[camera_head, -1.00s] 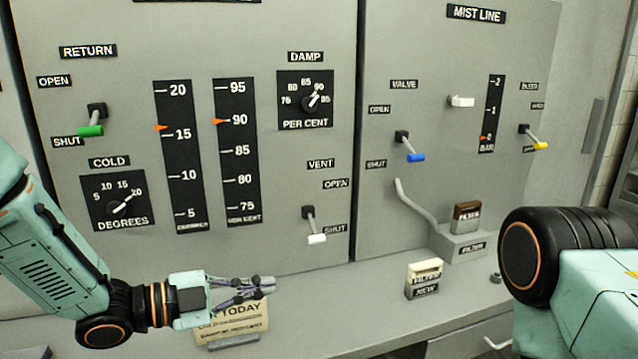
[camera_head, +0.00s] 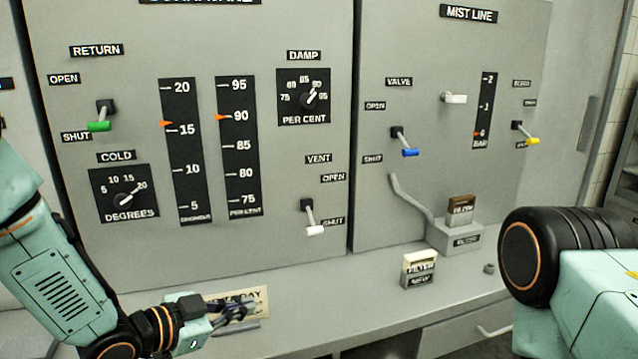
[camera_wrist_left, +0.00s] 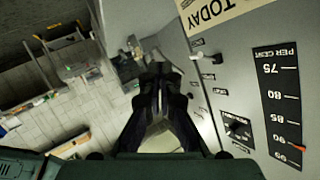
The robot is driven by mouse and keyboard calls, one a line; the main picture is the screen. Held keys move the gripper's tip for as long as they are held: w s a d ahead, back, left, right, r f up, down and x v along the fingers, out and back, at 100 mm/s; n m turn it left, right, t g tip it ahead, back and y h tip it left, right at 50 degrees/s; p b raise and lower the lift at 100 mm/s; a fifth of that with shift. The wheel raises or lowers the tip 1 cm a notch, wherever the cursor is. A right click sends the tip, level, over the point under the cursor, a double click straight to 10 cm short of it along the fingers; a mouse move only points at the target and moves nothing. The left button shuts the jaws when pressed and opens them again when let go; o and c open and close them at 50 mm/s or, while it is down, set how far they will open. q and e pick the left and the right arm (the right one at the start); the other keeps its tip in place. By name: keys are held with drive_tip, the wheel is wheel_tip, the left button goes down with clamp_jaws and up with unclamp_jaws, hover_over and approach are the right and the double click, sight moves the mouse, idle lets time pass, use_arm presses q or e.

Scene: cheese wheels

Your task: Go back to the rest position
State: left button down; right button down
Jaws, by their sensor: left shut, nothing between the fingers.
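My left gripper (camera_head: 232,311) is low at the left of the head view, in front of the ledge under the control panel (camera_head: 290,240). Its fingers are together and hold nothing. In the left wrist view the shut fingers (camera_wrist_left: 160,78) point away over the floor, with the panel to their right. A paper card (camera_head: 258,297) with printed text stands behind the gripper, partly hidden by it. My right arm shows at the right edge of the head view, but its gripper is out of the picture.
The panel carries a green lever (camera_head: 100,126), a white vent lever (camera_head: 314,229), a blue valve lever (camera_head: 409,152) and a yellow lever (camera_head: 532,140). A new filter box (camera_head: 420,262) stands on the ledge. A filter holder (camera_head: 455,238) is behind it. Open floor (camera_wrist_left: 95,115) shows in the wrist view.

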use_arm(q)
drive_tip(key=s+a+f+n+g+y+b, duration=0.1)
drive_tip(key=s+a+f+n+g+y, duration=0.15)
drive_tip(key=s+f+n, duration=0.45)
drive_tip(key=s+a+f+n+g+y+b, duration=0.2)
drive_tip(key=s+a+f+n+y, duration=0.15)
drive_tip(key=s+f, duration=0.7)
drive_tip(key=s+a+f+n+g+y+b, duration=0.1)
drive_tip(key=s+f+g+b, duration=0.1)
drive_tip(key=s+f, duration=0.5)
drive_tip(key=s+a+f+n+g+y+b, duration=0.1)
drive_tip(key=s+a+f+g+y+b, duration=0.1)
drive_tip(key=s+f+g, duration=0.2)
drive_tip(key=s+f, duration=0.3)
drive_tip(key=s, duration=0.5)
drive_tip(key=shift+s+f, duration=0.15)
drive_tip(key=shift+n, duration=0.25)
drive_tip(key=shift+s, duration=0.1)
